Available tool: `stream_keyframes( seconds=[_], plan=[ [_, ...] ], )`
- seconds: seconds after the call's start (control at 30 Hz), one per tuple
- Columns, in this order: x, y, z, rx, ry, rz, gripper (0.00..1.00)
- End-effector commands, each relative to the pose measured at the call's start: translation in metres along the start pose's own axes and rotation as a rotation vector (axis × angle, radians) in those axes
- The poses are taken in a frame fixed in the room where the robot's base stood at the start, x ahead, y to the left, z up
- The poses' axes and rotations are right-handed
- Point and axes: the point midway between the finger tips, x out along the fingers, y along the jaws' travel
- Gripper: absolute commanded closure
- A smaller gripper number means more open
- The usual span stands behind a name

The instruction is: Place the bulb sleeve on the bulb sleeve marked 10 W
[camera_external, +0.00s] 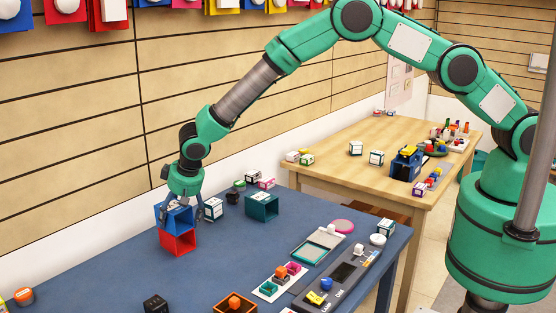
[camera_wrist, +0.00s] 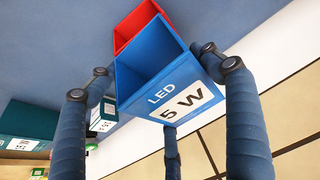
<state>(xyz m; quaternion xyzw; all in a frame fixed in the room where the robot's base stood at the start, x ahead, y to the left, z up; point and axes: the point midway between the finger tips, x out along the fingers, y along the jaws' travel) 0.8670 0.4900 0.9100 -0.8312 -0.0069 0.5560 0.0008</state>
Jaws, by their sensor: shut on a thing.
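My gripper (camera_external: 184,203) is shut on a blue bulb sleeve (camera_wrist: 170,100), whose white label reads "LED 5 W". The fingers of my gripper (camera_wrist: 162,72) flank the sleeve in the wrist view, and its open end shows a hollow inside. The blue sleeve (camera_external: 172,216) is directly above a red open sleeve (camera_external: 178,243) on the blue table; I cannot tell if they touch. The red sleeve (camera_wrist: 131,27) shows partly behind the blue one in the wrist view. No readable "10 W" marking shows; the red sleeve's label is hidden.
A white-and-dark box (camera_external: 213,209) stands close right of my gripper, with a teal open sleeve (camera_external: 261,207) beyond it. A black cube (camera_external: 156,304), trays and a dark console (camera_external: 345,275) lie toward the front and right. The table's left middle is clear.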

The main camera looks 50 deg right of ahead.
Motion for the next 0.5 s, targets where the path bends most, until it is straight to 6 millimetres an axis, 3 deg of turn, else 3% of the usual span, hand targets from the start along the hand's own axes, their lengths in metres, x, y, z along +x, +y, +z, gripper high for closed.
stream_keyframes(
  seconds=[0.03, 0.1, 0.5],
  plan=[
    [0.0007, 0.0, 0.0003, 0.0, 0.0, 0.0, 0.15],
    [0.0002, 0.0, 0.0001, 0.0, 0.0, 0.0, 0.02],
    [-0.0006, 0.0001, -0.0001, 0.0, 0.0, 0.0, 0.02]
  ],
)
